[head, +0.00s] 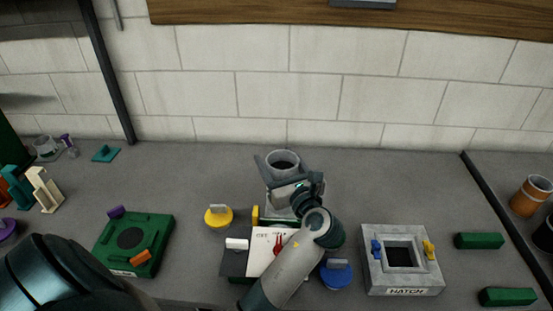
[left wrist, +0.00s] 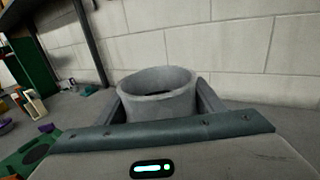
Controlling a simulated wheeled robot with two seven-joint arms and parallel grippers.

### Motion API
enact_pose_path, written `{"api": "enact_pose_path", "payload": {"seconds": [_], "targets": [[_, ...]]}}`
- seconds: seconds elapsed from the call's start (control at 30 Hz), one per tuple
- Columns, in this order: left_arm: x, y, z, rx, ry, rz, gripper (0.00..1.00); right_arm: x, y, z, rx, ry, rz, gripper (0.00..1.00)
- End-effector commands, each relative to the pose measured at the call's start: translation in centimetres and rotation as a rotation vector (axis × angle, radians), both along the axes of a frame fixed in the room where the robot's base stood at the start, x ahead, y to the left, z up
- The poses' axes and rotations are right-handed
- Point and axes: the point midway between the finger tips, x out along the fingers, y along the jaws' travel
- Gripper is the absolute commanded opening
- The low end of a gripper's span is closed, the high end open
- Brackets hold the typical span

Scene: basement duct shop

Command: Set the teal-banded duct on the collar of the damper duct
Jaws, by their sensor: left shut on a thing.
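My left gripper (head: 281,168) is shut on a grey, open-topped round duct (head: 283,157), which stands about upright between the two fingers. The duct also shows in the left wrist view (left wrist: 157,98), with a finger on each side of it. No teal band shows on its visible part; its lower part is hidden behind my gripper. I cannot tell whether the held duct touches anything below. My right gripper is not in view.
A white card (head: 265,246) lies on a dark pad beside my arm. Yellow (head: 218,217) and blue (head: 336,275) round pieces flank it. A green block (head: 120,255) is left, a grey hatch box (head: 380,273) right. An orange cylinder (head: 530,195) stands far right.

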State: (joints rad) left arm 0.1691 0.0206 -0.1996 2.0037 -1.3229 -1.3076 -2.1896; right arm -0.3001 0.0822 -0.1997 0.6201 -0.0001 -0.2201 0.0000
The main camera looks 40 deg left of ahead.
Motion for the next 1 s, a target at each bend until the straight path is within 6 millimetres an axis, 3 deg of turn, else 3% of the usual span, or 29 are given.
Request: {"api": "enact_pose_path", "payload": {"seconds": [0.53, 0.57, 0.6, 1.0], "targets": [[0.00, 0.01, -0.93, 0.001, 0.001, 0.000, 0.34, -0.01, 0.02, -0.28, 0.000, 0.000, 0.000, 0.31], [0.00, 0.01, -0.93, 0.000, 0.000, 0.000, 0.64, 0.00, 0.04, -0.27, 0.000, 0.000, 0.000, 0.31], [0.00, 0.01, -0.89, 0.000, 0.000, 0.000, 0.70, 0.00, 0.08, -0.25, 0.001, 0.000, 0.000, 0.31], [-0.12, -0.22, -0.92, 0.000, 0.001, 0.000, 0.70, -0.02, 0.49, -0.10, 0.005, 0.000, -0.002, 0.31]]}}
